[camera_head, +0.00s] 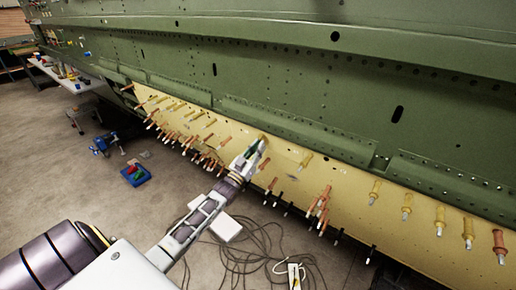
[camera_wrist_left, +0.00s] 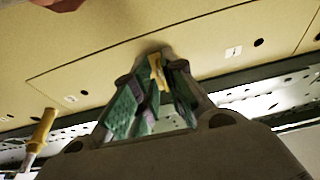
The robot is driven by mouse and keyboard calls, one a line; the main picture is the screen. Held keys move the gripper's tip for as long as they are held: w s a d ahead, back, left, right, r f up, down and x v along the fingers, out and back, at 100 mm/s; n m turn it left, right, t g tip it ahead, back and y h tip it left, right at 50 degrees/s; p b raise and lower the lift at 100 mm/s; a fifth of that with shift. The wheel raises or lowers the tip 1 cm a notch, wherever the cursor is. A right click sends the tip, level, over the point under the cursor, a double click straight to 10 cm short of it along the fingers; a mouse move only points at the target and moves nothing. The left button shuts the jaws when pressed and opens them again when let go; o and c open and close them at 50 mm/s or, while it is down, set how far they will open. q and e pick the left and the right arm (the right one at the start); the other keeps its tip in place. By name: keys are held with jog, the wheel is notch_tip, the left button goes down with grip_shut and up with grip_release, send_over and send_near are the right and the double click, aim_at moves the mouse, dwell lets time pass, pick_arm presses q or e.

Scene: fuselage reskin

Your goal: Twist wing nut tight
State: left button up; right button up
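My left gripper (camera_head: 257,147) reaches up to the tan skin panel (camera_head: 330,180) from below. In the left wrist view its two green-padded fingers (camera_wrist_left: 155,75) close in on a yellow wing-nut fastener (camera_wrist_left: 158,73) at the panel. The fingertips appear to be shut on it, though the contact is partly hidden by the fingers. The fastener's top also shows in the head view (camera_head: 262,137), just past the fingertips. My right gripper is not in view.
Another yellow fastener (camera_wrist_left: 42,130) hangs at the left in the wrist view. Several yellow and copper fasteners (camera_head: 407,207) stick out along the panel. The green fuselage (camera_head: 300,60) rises above. A blue tray (camera_head: 135,175) and cables (camera_head: 245,255) lie on the floor.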

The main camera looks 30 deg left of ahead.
pick_arm(q)
jog(key=shift+o, duration=1.4)
jog(key=shift+r, duration=0.15)
jog(key=shift+s, duration=0.1)
jog(key=d+v, duration=0.1)
jog(key=v, duration=1)
jog(key=shift+s+a, duration=0.35)
jog(key=shift+a, duration=0.15)
